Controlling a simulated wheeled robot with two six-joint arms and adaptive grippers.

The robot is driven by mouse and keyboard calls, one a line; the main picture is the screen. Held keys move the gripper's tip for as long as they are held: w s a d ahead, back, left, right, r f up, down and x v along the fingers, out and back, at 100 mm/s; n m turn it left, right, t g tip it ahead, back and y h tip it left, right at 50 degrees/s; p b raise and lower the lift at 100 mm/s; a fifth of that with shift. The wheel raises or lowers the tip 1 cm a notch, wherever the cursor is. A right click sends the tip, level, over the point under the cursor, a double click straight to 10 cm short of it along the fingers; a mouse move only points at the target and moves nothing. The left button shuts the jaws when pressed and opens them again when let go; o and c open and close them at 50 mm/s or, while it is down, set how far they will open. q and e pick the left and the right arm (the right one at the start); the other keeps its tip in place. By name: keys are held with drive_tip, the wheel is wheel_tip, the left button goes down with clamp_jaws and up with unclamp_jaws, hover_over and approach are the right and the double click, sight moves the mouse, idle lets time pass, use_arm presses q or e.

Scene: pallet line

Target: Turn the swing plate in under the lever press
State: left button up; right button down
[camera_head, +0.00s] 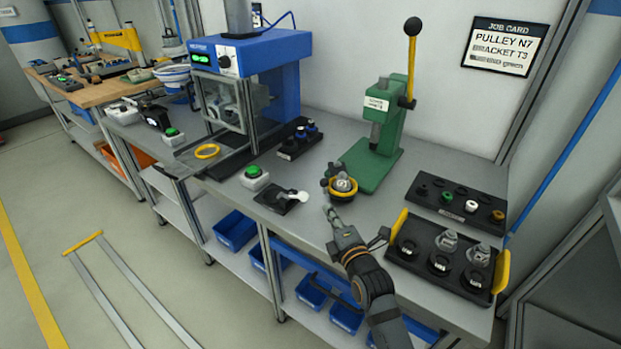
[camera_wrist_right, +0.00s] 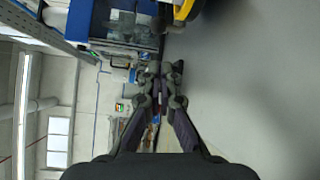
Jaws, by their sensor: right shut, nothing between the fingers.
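The green lever press (camera_head: 385,130) stands on the bench, its lever (camera_head: 409,70) upright with a black ball on top. The round swing plate (camera_head: 343,194) has a yellow rim and carries a light metal part. It sits out at the front left of the press base, not under the ram (camera_head: 376,133). My right gripper (camera_head: 331,211) is shut and empty, just in front of the swing plate; whether they touch is hard to tell. In the right wrist view the fingers (camera_wrist_right: 160,78) are together, with a yellow edge (camera_wrist_right: 183,9) at the top. My left gripper is out of view.
A black tray with yellow handles (camera_head: 440,262) holds several parts at right. Behind it is a black rack (camera_head: 455,203). At left are a green-button box (camera_head: 254,177), a black pad (camera_head: 281,203) with a pale piece and a blue machine (camera_head: 255,55). Bench left of the press is partly clear.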

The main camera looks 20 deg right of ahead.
drive_tip(key=shift+w+f, duration=0.15)
drive_tip(key=shift+w, duration=0.3)
drive_tip(key=shift+s+r, duration=0.35)
drive_tip(key=shift+s, duration=0.15)
drive_tip(key=shift+w, duration=0.15)
drive_tip(key=w, duration=0.6)
drive_tip(key=w+f, duration=0.1)
drive_tip(key=w, duration=0.2)
drive_tip(key=shift+w, duration=0.5)
use_arm(q)
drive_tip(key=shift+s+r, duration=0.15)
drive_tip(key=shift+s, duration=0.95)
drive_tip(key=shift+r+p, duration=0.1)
drive_tip(key=shift+p, duration=0.3)
use_arm(e)
drive_tip(key=shift+s+r, duration=0.1)
